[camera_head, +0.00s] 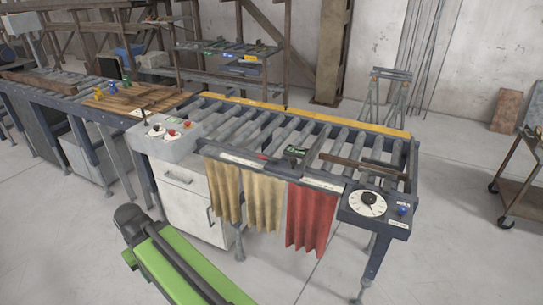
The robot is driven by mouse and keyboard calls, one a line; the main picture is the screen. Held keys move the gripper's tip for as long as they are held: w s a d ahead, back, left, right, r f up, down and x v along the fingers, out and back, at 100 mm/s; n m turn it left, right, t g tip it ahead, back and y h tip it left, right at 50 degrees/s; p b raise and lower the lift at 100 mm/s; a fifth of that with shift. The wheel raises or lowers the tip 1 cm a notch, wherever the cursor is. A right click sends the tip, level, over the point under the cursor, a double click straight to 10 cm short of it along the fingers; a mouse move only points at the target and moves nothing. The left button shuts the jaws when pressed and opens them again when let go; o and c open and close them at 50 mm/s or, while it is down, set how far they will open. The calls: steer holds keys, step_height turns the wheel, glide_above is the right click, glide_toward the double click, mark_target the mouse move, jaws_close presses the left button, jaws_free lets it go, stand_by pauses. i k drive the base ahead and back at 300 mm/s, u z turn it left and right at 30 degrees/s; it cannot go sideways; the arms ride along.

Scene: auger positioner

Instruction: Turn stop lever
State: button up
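I cannot tell for sure which part is the stop lever. A dark flat bar (355,163) lies across the rollers at the right end of the roller table (408,152), joined to a slanting dark rail (320,151). A dial box (368,204) with a round white dial and a blue knob (402,210) sits at the table's front right corner. A grey control box (165,137) with red and white knobs stands at the left, with a thin black stick (143,116) beside it. My green and black arm link shows at the lower left; no gripper fingers are visible.
Two beige cloths (262,202) and a red cloth (306,218) hang from the table's front edge. A white drawer cabinet (190,205) stands under the control box. Wooden boards (125,100) lie on the left rollers. A cart (520,190) stands right. The front right floor is clear.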

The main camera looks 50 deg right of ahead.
mark_target(274, 161)
steer(key=z, duration=0.15)
steer(key=i, duration=1)
steer(key=u, duration=0.05)
